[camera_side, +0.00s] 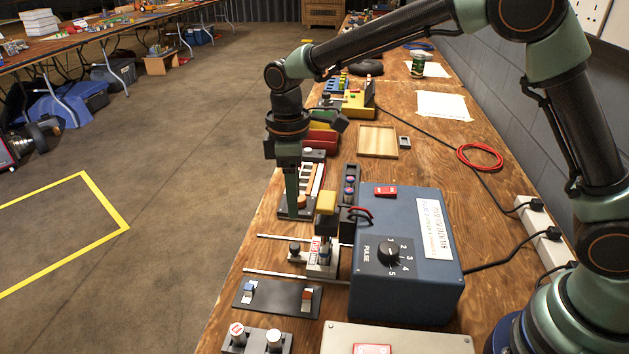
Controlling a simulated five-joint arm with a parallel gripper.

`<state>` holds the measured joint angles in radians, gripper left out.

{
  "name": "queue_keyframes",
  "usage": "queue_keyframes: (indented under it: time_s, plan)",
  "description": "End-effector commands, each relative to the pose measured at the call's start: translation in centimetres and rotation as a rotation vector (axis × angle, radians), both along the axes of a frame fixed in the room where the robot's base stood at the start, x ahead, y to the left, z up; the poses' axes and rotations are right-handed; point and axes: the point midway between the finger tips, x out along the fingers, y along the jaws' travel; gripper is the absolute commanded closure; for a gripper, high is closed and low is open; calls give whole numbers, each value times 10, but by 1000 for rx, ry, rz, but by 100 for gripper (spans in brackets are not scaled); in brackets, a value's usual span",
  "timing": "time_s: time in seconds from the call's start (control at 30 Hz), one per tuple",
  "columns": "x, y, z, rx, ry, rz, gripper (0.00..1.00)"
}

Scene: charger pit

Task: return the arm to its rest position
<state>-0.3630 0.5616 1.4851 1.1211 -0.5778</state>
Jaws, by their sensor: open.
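My arm reaches across the bench from the right, bent at the elbow. My gripper (292,206) points down over the bench's left part, left of a yellow block (326,202) and close to a small keyed panel (312,178). The fingers are seen nearly edge-on, and nothing shows held between them. I cannot tell how far the tips are above the surface.
A blue-grey box (428,290) with a pulse dial (389,252) stands right of my gripper. Metal rods and a switch plate (276,298) lie in front. A wooden tray (378,141), red cable (479,157) and power strip (546,240) are farther right.

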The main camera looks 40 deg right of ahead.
Motion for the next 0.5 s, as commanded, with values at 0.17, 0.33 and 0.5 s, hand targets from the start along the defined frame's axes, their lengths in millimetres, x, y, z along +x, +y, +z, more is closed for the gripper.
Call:
queue_keyframes:
  time_s: [0.17, 0.33, 0.5]
  plan:
    - [0, 0, 6, 1, -1, 0, 41]
    - [0, 0, 6, 0, 0, 0, 41]
    - [0, -2, 9, 3, -6, -9, 41]
